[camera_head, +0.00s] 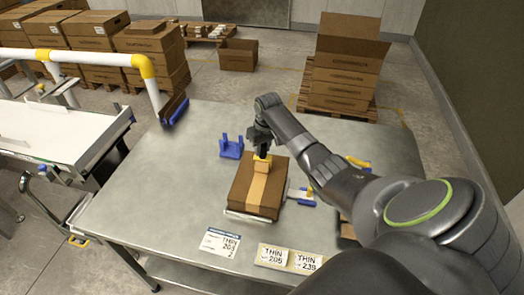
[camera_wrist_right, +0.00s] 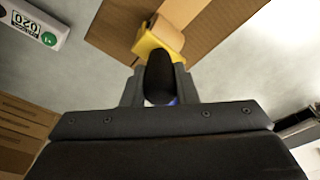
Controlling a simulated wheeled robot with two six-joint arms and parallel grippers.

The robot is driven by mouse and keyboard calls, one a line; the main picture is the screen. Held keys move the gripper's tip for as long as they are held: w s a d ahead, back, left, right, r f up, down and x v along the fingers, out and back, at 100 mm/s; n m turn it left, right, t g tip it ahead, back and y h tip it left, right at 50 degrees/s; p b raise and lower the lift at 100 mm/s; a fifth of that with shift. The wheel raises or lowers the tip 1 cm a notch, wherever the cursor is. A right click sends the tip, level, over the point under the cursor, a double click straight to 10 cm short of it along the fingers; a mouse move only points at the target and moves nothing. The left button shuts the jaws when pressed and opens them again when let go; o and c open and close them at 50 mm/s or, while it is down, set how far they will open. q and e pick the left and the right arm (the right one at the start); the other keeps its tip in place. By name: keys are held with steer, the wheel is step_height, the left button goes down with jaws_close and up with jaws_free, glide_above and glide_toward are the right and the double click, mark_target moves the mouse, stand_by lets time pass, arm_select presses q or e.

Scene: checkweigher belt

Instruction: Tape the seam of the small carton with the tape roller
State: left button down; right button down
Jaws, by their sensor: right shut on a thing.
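The small carton (camera_head: 239,186) is a closed brown box on the steel table, and a lighter tan strip (camera_head: 258,188) runs along the middle of its top. The tape roller (camera_head: 262,168), yellow with a tan roll, is at the far end of that strip; I cannot tell whether it touches the carton. My right gripper (camera_head: 263,146) is above the carton's far edge, shut on the roller's dark handle. The wrist view shows the yellow roller (camera_wrist_right: 150,47) ahead of the fingers (camera_wrist_right: 160,85), over the carton (camera_wrist_right: 215,28). My left gripper is not in view.
A blue stand (camera_head: 231,148) is on the table (camera_head: 165,190) behind the carton. Printed cards (camera_head: 222,242) lie at the front edge. My right arm hides part of the table's right side. A white conveyor (camera_head: 60,130) is at left; stacked cartons (camera_head: 345,75) stand behind.

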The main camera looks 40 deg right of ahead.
steer(key=shift+w+d+f+b, duration=0.15)
steer(key=shift+w+d+b, duration=0.6)
steer(key=shift+d+b, duration=0.15)
steer(key=w+d+b, duration=0.2)
steer(key=d+b, duration=0.1)
steer(key=b, duration=0.1)
steer(key=shift+w, duration=0.35)
steer(key=shift+r, duration=0.25)
step_height(320, 180, up, 7)
steer(key=p, duration=0.7)
steer(key=shift+f, duration=0.15)
